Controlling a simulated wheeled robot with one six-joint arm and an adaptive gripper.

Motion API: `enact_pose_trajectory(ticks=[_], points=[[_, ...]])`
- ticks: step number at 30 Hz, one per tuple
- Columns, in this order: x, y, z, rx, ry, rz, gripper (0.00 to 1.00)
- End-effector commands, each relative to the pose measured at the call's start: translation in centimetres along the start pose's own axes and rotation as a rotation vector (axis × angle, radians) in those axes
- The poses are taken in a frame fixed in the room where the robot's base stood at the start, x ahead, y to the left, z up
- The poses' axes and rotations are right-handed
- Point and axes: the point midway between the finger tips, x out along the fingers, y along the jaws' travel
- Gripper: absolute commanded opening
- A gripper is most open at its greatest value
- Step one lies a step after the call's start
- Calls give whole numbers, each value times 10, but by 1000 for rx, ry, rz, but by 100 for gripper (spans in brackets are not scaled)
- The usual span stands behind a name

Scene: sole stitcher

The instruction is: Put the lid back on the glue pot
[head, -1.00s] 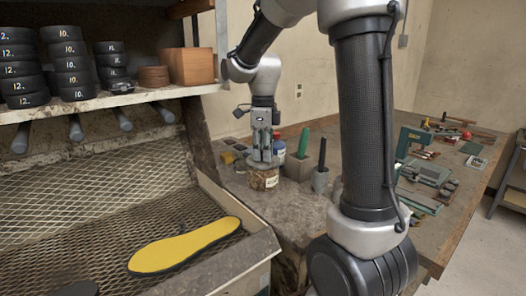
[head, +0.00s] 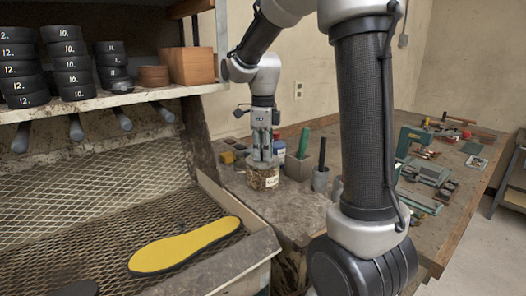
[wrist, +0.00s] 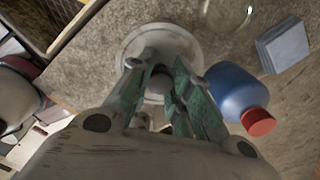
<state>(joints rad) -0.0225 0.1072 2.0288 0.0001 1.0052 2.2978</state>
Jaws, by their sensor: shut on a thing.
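The glue pot (head: 262,181) is a brownish, stained jar with a pale label, upright on the workbench left of centre in the head view. The pale round lid (wrist: 133,44) shows in the wrist view under my fingers, with a small knob (wrist: 160,80) at its middle. My gripper (head: 262,157) points straight down over the pot. Its green fingers (wrist: 163,70) are shut on the lid's knob. In the head view the lid is at the pot's top, partly hidden by the fingers. I cannot tell whether it is fully seated on the rim.
A blue bottle with a red cap (wrist: 238,95) stands close to the lid. A mesh tray with a yellow sole (head: 184,247) lies in front left.

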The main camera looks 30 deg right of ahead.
Motion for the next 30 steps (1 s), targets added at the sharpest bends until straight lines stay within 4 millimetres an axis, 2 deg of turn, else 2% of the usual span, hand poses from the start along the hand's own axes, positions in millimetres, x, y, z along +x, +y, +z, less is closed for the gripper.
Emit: enact_pose_trajectory(ticks=[25, 26, 30], points=[[2, 0, 0, 0, 0, 0, 0], [2, 0, 0, 0, 0, 0, 22], [2, 0, 0, 0, 0, 0, 45]])
